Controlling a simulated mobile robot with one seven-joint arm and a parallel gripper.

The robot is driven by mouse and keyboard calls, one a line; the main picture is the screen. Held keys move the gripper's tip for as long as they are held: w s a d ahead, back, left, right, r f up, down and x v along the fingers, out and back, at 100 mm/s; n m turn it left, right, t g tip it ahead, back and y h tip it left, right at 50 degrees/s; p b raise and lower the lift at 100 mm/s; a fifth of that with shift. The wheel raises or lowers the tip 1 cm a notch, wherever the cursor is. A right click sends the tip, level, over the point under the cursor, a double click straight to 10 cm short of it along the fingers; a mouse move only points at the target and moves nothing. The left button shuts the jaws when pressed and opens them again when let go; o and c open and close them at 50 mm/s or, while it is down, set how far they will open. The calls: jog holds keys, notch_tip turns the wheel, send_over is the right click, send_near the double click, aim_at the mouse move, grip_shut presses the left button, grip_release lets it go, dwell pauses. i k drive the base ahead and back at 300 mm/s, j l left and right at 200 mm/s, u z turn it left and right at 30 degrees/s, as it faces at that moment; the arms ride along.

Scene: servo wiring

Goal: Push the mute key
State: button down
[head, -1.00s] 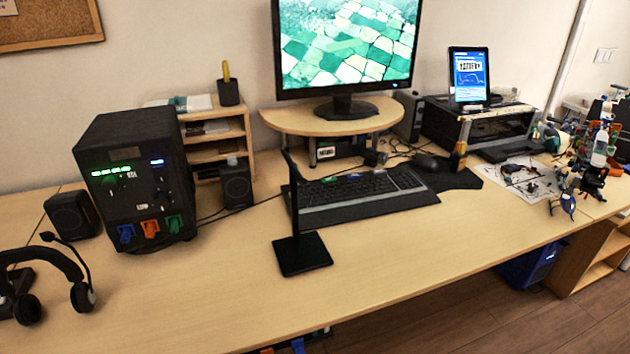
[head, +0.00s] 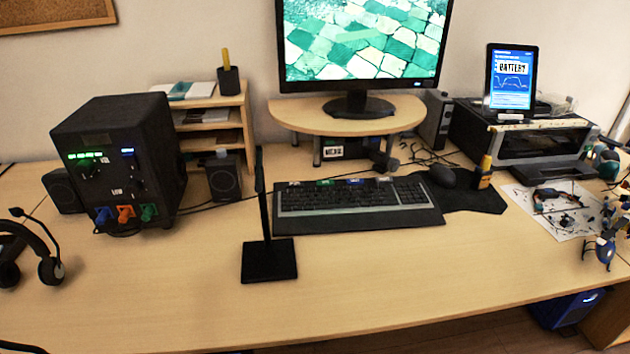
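The black keyboard (head: 355,208) lies on the desk below the monitor. A few coloured labels or keys show along its top edge, among them a green one and a blue one. The single mute key is too small to make out. A thin black stand (head: 268,259) with a flat square base stands in front of the keyboard's left end and hides a narrow strip beside it. My gripper is not in view.
A black power supply (head: 118,165) and a headset (head: 35,250) are at the left. The mouse (head: 442,176) and a small yellow-capped bottle (head: 483,174) are right of the keyboard. The monitor (head: 362,45) stands behind on a wooden riser (head: 300,117).

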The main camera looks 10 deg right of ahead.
aim_at(294, 184)
jog(key=l, duration=0.65)
jog(key=i+l, duration=0.15)
jog(key=l, duration=0.5)
